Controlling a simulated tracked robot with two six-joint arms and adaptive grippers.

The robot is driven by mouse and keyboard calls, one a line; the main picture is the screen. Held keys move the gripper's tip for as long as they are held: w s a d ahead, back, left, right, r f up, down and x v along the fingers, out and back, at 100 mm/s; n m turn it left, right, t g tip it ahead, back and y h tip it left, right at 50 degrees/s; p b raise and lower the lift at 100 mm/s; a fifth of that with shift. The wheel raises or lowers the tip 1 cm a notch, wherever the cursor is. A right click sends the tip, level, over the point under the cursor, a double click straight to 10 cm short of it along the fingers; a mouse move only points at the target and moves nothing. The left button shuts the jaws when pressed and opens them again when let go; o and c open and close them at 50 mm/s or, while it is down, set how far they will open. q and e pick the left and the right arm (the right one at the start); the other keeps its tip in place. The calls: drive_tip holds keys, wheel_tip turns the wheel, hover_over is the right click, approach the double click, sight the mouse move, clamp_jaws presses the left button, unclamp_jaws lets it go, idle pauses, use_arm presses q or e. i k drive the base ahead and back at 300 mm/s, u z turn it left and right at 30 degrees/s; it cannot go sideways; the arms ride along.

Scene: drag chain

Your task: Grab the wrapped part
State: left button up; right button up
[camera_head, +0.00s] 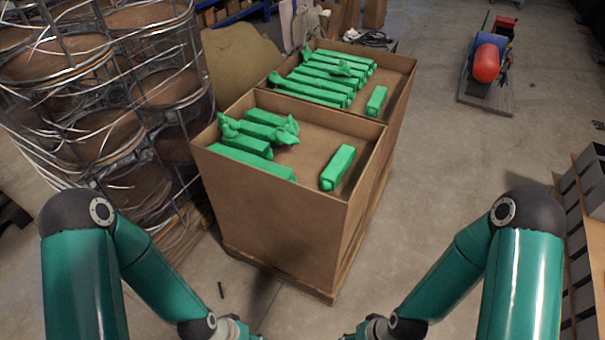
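Two open cardboard boxes stand one behind the other in the middle of the head view. The near box (268,187) holds several green wrapped parts on its left, and a single green wrapped part (338,168) lies apart on its right. The far box (399,64) holds a row of green wrapped parts (322,77), with a single one (376,101) near its right side. My two teal arms come in from the lower left and lower right. Both grippers are below the picture's bottom edge, so what they hold is hidden.
A wire rack with round brown layers (110,90) stands close on the left. The boxes sit on a wooden pallet (285,283). Grey bins (592,190) line the right edge. A cart with a red tank (486,64) stands far right. The floor between is clear.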

sight(334, 173)
drive_tip(key=z, duration=0.15)
drive_tip(key=i, duration=0.95)
drive_tip(key=u, duration=0.2)
drive_tip(key=k, duration=0.9)
drive_tip(key=z, duration=0.25)
drive_tip(key=i, duration=0.85)
drive_tip(key=u, duration=0.1)
